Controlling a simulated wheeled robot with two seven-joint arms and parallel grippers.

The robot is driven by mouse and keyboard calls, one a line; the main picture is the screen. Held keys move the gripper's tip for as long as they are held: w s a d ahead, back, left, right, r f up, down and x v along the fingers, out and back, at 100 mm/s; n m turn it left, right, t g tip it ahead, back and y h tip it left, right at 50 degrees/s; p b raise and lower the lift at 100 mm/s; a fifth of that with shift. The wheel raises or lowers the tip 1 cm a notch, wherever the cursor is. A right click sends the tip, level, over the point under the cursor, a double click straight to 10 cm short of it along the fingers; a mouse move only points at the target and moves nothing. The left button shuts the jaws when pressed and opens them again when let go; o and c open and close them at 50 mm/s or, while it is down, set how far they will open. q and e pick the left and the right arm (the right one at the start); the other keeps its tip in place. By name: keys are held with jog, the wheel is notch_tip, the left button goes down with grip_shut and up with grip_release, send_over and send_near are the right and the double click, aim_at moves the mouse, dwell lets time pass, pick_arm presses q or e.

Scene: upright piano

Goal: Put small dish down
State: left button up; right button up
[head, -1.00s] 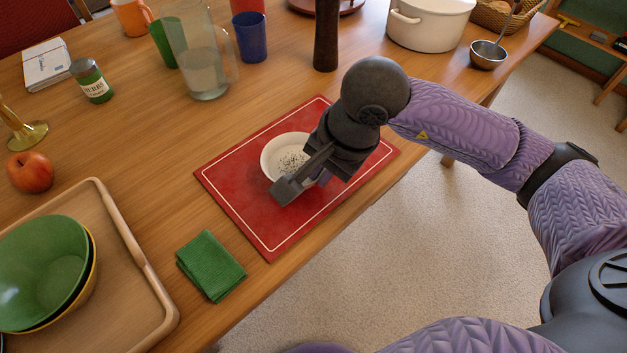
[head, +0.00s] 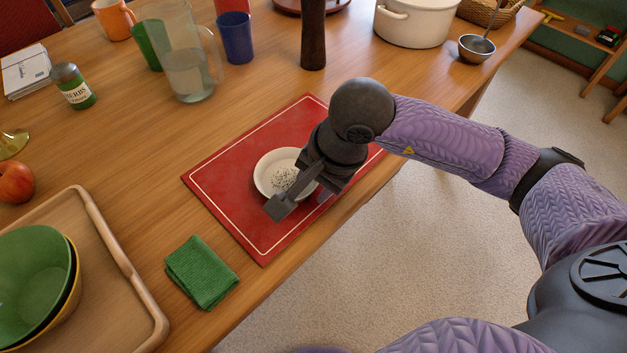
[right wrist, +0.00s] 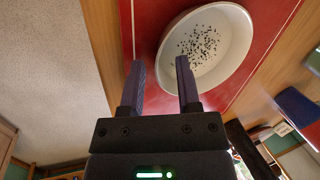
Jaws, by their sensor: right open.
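The small white dish (head: 268,174) rests on the red placemat (head: 222,180), with dark specks inside it. It also shows in the right wrist view (right wrist: 232,55). My right gripper (head: 302,200) is open at the dish's near right side, and its arm hides part of the rim. In the right wrist view the two fingers of the gripper (right wrist: 161,65) are apart with nothing held between them; one finger overlaps the rim in the picture, and I cannot tell whether it touches. My left gripper is out of view.
A green cloth (head: 202,272) and a wooden tray (head: 135,282) with stacked bowls (head: 35,280) lie to the left. A glass pitcher (head: 190,70), a blue cup (head: 237,38) and a dark tall mill (head: 313,35) stand behind. The table edge is close in front.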

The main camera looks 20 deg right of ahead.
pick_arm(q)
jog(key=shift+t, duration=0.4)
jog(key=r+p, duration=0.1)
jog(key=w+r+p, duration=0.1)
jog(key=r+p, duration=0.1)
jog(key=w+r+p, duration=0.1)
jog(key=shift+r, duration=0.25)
pick_arm(e)
jog(key=v, duration=1.1)
jog(key=shift+d+r, duration=0.15)
jog(key=shift+r, duration=0.2)
